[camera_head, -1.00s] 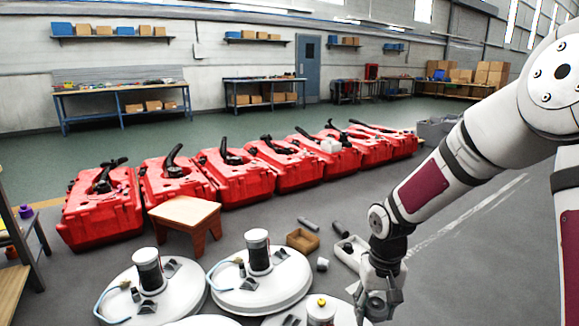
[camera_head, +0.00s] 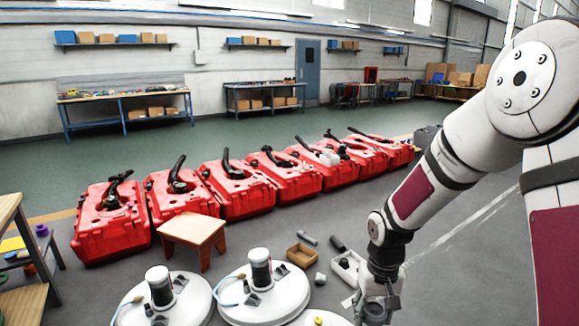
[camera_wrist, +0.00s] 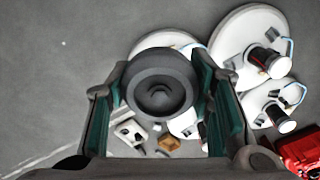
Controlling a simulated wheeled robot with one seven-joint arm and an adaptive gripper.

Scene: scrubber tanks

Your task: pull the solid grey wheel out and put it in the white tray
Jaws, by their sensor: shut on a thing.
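My gripper (camera_wrist: 162,100) is shut on the solid grey wheel (camera_wrist: 158,70), which sits between its two green-padded fingers in the wrist view. The wheel is dark grey and round with a recessed hub. The wheel is held above the floor, with lids and floor items showing below and around it. In the head view my gripper (camera_head: 378,304) points down at the lower right, and the wheel cannot be made out there. The white tray (camera_head: 342,276) stands on the floor just left of my gripper, with dark items in it. It also shows small in the wrist view (camera_wrist: 127,131), below the wheel.
White round tank lids (camera_head: 268,305) with upright canisters stand at the lower middle. A brown box (camera_head: 303,256) and loose grey cylinders (camera_head: 337,243) lie near the tray. A wooden stool (camera_head: 193,231) and a row of red scrubber tanks (camera_head: 240,190) are behind. The floor at right is clear.

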